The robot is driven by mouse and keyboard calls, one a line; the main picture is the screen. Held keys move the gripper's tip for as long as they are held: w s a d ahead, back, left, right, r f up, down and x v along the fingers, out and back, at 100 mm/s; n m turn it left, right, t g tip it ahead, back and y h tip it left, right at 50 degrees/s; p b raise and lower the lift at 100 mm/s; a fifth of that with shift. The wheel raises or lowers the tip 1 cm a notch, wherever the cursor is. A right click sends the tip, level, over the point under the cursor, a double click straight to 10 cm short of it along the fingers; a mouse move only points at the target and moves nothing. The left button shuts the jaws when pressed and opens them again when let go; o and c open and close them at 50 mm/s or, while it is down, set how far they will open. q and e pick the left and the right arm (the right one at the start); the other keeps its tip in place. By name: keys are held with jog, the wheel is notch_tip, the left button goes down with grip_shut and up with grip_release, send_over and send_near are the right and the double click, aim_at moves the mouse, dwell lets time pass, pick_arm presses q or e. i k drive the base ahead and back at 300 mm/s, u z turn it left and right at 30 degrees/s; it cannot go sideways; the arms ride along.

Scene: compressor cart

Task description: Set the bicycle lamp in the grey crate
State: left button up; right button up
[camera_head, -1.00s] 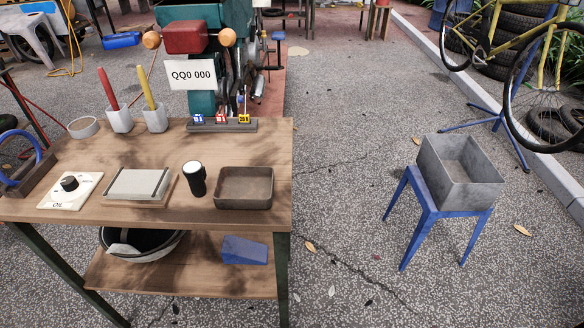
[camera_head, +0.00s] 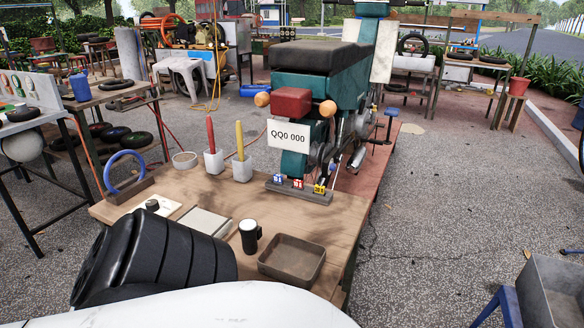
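The bicycle lamp (camera_head: 250,236) looks to be the small black cylinder with a pale top face, upright on the wooden table. It stands just left of a shallow brown tray. The grey crate (camera_head: 538,296) is at the lower right, on a blue stool; its right and lower parts are cut off by the picture's edge. The visible part of its inside looks empty. Part of my arm, white with a black ribbed section, crosses the bottom left and covers the table's near left. Neither gripper shows.
The table (camera_head: 345,213) also bears the brown tray (camera_head: 292,258), a sharpening stone (camera_head: 205,222), two pale holders with red (camera_head: 210,135) and yellow (camera_head: 240,142) handles, and a number-block rack (camera_head: 299,192). A motorcycle (camera_head: 325,85) stands behind. Open ground separates table and crate.

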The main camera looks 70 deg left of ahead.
aim_at(566, 311)
jog(key=i, duration=1.55)
jog(key=u, duration=2.35)
